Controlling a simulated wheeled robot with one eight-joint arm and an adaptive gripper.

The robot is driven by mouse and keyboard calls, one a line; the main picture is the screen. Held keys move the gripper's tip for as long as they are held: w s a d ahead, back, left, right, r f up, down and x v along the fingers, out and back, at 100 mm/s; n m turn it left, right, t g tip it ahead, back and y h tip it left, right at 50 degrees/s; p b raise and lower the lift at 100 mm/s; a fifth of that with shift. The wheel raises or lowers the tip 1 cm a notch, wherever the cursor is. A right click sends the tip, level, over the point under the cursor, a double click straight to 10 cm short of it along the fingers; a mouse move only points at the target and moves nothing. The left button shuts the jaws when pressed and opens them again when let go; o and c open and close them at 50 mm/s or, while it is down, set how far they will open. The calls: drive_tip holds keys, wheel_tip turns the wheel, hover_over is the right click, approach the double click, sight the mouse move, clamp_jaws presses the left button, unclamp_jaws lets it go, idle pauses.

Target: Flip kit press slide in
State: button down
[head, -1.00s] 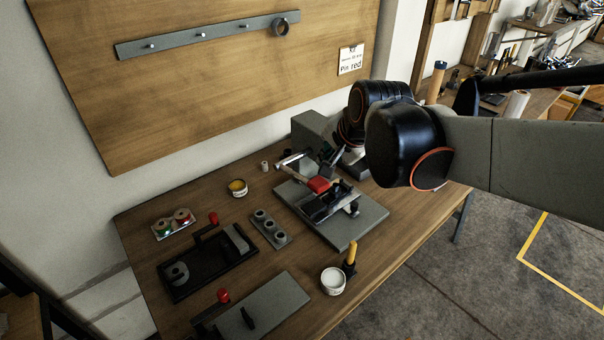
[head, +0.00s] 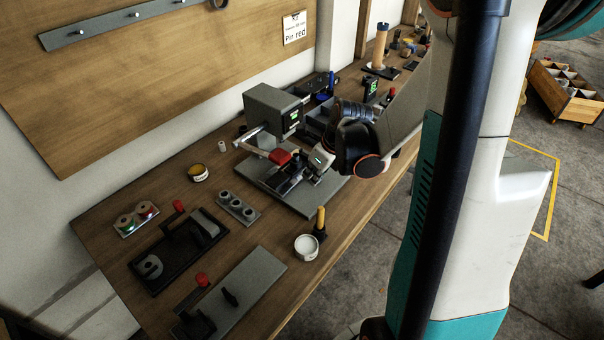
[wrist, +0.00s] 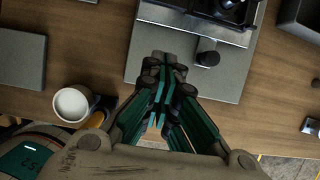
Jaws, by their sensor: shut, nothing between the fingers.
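The press or slide fixture (head: 284,174) stands on a grey base plate (head: 325,201), with a red-gripped lever (head: 280,157) on top. In the wrist view, its metal slide body (wrist: 190,22) crosses the top, with a dark round knob (wrist: 208,57) on its near side. My gripper (wrist: 164,62) is shut and empty over the bare near part of the plate (wrist: 136,65), left of the knob. Whether the fingertips touch anything is unclear. In the head view, my wrist hides the fingers and part of the fixture.
A grey box with a green display (head: 272,110) stands behind the fixture. A white cup (head: 306,247) and an orange-handled tool (head: 320,220) stand near the front edge.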

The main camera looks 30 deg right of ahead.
sight(291, 186)
drive_tip(key=b+x, duration=0.3)
drive_tip(key=x, duration=0.5)
drive_tip(key=shift+f, duration=0.3)
drive_tip(key=shift+w+a+b, duration=0.2)
drive_tip(key=shift+w, duration=0.4)
drive_tip(key=shift+w+a+b, duration=0.2)
drive_tip(key=shift+w, duration=0.35)
drive_tip(key=shift+w+a+r, duration=0.15)
drive_tip(key=shift+w+a, duration=0.15)
drive_tip(key=shift+w, duration=0.5)
